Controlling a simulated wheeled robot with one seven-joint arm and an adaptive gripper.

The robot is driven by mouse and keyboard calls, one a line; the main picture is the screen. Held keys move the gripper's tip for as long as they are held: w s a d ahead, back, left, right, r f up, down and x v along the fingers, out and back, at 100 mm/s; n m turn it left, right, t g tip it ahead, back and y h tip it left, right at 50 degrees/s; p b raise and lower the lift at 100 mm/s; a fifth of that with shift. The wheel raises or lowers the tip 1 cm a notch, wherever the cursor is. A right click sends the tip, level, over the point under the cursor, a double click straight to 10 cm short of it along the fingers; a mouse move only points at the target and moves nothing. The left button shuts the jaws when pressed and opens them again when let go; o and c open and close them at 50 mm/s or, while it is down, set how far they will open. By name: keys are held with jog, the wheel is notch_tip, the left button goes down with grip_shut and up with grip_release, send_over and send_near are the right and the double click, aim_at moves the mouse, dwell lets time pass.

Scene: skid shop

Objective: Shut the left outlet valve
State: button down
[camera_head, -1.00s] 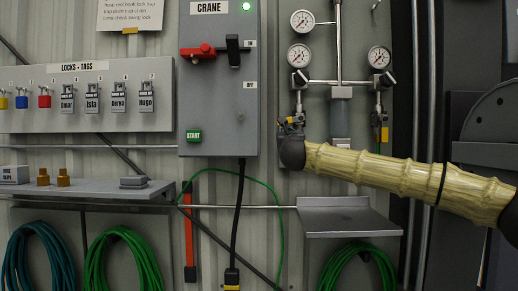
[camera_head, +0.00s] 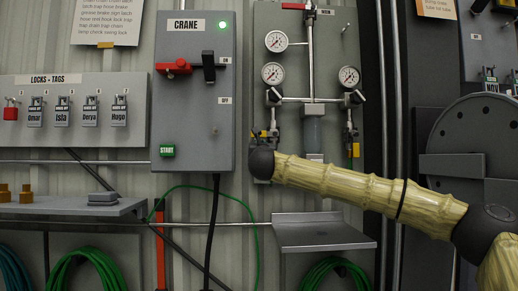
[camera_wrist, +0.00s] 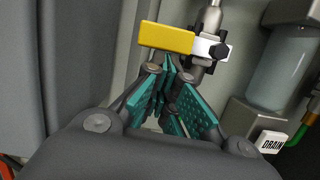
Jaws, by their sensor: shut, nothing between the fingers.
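The left outlet valve has a yellow lever (camera_wrist: 166,38), seen in the wrist view lying crosswise to its pipe (camera_wrist: 212,18). A white piece with a black knob (camera_wrist: 218,50) sits at the lever's right end. My gripper (camera_wrist: 172,78) is shut and empty, its teal finger pads together just below the lever. I cannot tell whether the fingertips touch it. In the head view my gripper (camera_head: 265,140) is at the lower end of the left pipe branch, below the left gauge (camera_head: 273,73). There my wrist and gripper hide most of the valve.
A clear cylinder (camera_wrist: 283,65) and a DRAIN tag (camera_wrist: 270,142) are to the right of my gripper. The crane switch box (camera_head: 193,110) stands close on the left. A metal shelf (camera_head: 322,235) juts out below. A right branch with its gauge (camera_head: 349,77) stands beyond.

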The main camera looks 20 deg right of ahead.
jog(key=shift+f, duration=0.1)
jog(key=s+a+f+b, duration=0.1)
jog(key=s+f+b, duration=0.5)
jog(key=s+b, duration=0.3)
jog(key=shift+s+a+f+b, duration=0.15)
jog(key=shift+s+a+b, duration=0.2)
jog(key=shift+b, duration=0.45)
jog(key=shift+w+a, duration=0.1)
jog(key=shift+w, duration=0.05)
